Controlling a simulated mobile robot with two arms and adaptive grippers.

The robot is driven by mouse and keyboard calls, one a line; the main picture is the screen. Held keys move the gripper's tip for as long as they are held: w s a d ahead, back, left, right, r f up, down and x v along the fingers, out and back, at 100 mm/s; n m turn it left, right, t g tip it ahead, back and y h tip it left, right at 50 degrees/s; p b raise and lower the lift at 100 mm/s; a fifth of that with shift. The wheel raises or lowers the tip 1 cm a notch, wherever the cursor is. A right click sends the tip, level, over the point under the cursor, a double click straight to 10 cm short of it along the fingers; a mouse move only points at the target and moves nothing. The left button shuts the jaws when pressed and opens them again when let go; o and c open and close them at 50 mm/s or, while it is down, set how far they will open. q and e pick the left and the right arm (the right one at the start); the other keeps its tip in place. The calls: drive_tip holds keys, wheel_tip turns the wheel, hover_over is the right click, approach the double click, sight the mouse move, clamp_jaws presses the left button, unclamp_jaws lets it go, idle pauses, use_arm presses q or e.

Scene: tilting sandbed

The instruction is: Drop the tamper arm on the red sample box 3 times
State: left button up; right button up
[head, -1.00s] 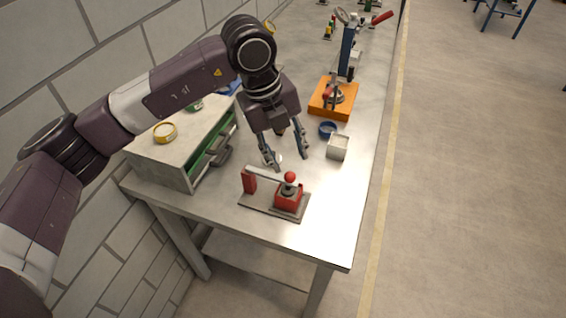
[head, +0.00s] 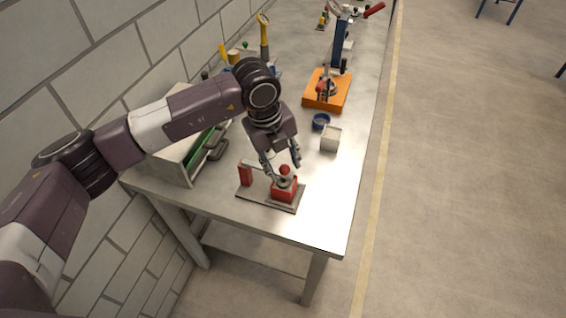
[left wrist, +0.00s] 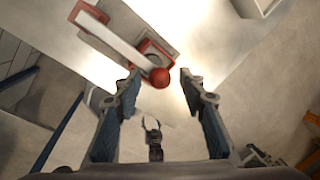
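The tamper (head: 245,175) has a red post, a pale arm (left wrist: 112,35) and a red ball knob (head: 285,169) at the arm's free end. The red sample box (head: 284,192) sits beneath that end on the grey base plate. The arm looks lowered, nearly level; I cannot tell whether it touches the box. My left gripper (head: 283,165) is open, its fingers on either side of the knob in the head view. In the left wrist view the knob (left wrist: 159,77) shows between the fingertips, without clear contact. My right gripper is not recognisable in either view.
The table's front right is clear. A small dark shape low in the wrist view is unclear.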

use_arm(q)
clamp_jaws()
use_arm(e)
drive_tip(key=shift+w+a, duration=0.2)
drive_tip(key=shift+a, duration=0.2)
use_arm(q)
drive_tip(key=shift+r, duration=0.1)
use_arm(e)
drive_tip(key=shift+f, duration=0.1)
